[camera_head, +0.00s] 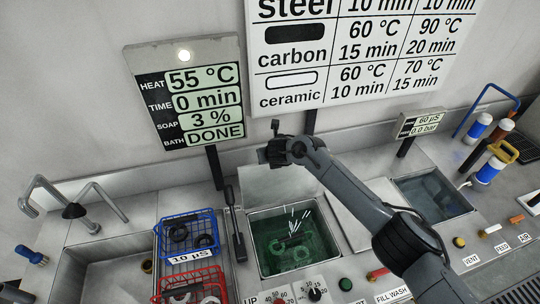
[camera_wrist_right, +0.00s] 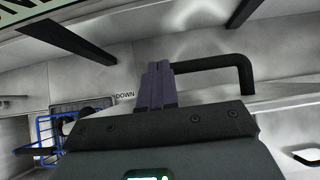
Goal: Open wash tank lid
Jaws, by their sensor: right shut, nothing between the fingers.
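The wash tank (camera_head: 254,262) holds green liquid with parts in it, and its top is uncovered. A grey lid panel (camera_head: 262,187) stands raised at its back edge. My right gripper (camera_head: 268,153) is above the lid's top edge. In the right wrist view its purple fingers (camera_wrist_right: 155,86) are shut with nothing between them. A black bar handle (camera_wrist_right: 225,63) shows right beside the fingers; I cannot tell whether they touch it. My left gripper is not in view.
A blue basket (camera_head: 188,222) and a red basket (camera_head: 192,281) stand left of the tank, beside a black lever (camera_head: 235,225). A second tank (camera_head: 432,198) is at right. A display (camera_head: 190,92) reading DONE stands behind. My right arm crosses above the front panel.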

